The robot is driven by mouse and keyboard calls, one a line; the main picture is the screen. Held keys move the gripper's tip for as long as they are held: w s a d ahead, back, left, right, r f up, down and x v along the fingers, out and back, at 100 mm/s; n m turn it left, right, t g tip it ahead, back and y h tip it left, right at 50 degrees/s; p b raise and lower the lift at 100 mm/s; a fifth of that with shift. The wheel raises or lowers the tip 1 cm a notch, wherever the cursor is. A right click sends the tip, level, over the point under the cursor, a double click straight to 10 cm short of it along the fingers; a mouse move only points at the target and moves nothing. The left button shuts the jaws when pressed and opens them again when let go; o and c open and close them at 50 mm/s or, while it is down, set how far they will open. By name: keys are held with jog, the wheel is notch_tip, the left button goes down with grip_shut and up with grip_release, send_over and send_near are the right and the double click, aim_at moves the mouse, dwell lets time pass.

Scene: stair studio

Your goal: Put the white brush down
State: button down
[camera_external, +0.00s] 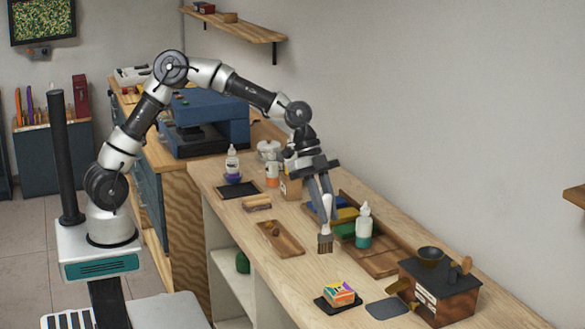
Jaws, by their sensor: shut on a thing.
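The white brush (325,236) hangs upright from my gripper (319,181), with its pale handle up and its brown bristles (325,247) pointing down. My gripper is shut on its handle. The brush appears in front of the wooden tray and over the light wood counter (292,273). I cannot tell whether the bristles touch the counter. The gripper's fingertips partly cover the top of the handle.
A bottle with teal liquid (364,230) stands close right of the brush, by a wooden tray (377,262) with colored blocks. A small wooden tray (281,240) lies left. Bare counter lies between.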

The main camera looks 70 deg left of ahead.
aim_at(326, 228)
notch_tip(326, 228, down, 5)
jog(key=shift+r, duration=0.1)
dwell(0.3)
jog(key=c, duration=1.6)
grip_release()
jog(key=shift+f, duration=0.25)
jog(key=shift+r, duration=0.1)
